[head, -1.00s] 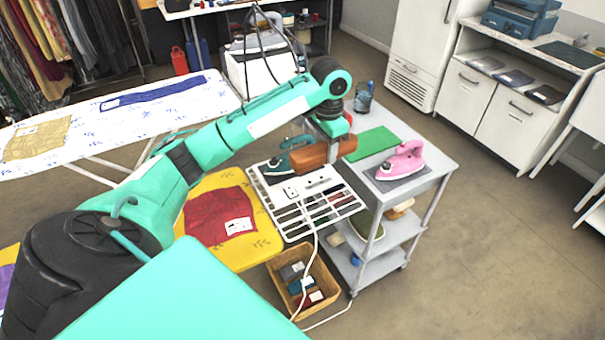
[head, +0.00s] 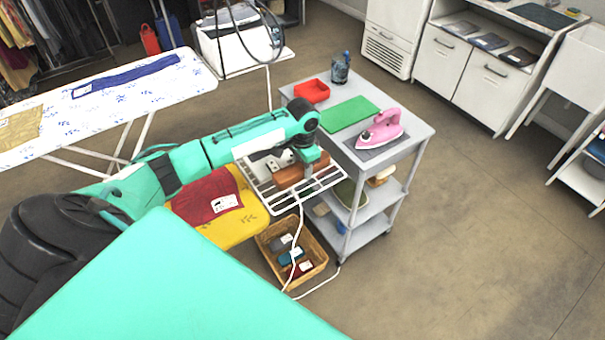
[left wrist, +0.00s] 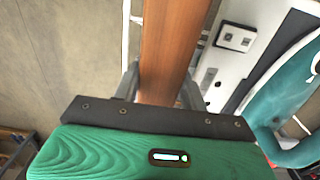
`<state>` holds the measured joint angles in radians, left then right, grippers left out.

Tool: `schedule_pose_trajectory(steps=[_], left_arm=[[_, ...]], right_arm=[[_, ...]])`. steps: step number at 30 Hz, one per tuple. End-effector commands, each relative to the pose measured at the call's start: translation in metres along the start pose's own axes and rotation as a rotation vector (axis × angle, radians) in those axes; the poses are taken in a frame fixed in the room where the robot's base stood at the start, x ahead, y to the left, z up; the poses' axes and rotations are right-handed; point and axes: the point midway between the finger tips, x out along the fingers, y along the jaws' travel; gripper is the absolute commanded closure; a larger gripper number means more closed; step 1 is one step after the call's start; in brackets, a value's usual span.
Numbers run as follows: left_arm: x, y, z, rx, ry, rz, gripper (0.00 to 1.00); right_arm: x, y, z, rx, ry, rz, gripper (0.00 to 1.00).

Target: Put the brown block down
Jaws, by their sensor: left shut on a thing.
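The brown block (head: 287,177) is a long wood-coloured piece over the white wire rack (head: 312,187) at the end of the yellow ironing board. I cannot tell whether it touches the rack. My left gripper (head: 300,165) is shut on it, and my forearm covers part of the rack. In the left wrist view the block (left wrist: 171,45) stands between the two grey fingers (left wrist: 160,88). A teal iron (left wrist: 290,90) lies to its right, beside a pale plate with a socket (left wrist: 236,38). My right gripper is not seen.
A grey trolley (head: 408,155) beside the rack carries a pink iron (head: 381,130), a green mat (head: 348,113), a red tray (head: 312,91) and a cup (head: 340,70). A wicker basket (head: 318,262) stands below. A white cord hangs from the rack. Red cloth (head: 207,197) lies on the yellow board.

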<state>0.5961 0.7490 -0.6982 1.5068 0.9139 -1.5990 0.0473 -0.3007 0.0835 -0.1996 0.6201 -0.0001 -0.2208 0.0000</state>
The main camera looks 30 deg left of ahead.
Motion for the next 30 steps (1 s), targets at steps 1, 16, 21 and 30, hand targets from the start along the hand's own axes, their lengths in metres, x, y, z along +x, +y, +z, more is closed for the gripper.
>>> schedule_pose_trajectory(steps=[1,16,21,30], left_arm=[[0.005,0.001,0.000,0.000,-0.001,0.001,0.89],[0.039,0.000,0.000,0.001,0.000,0.000,0.89],[0.042,0.000,0.000,0.000,-0.001,0.000,0.45],[0.042,0.000,0.000,0.001,-0.001,0.000,0.35]], right_arm=[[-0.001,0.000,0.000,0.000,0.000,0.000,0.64],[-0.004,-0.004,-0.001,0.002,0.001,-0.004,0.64],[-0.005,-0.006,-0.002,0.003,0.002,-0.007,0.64],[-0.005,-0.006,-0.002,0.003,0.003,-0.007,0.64]])
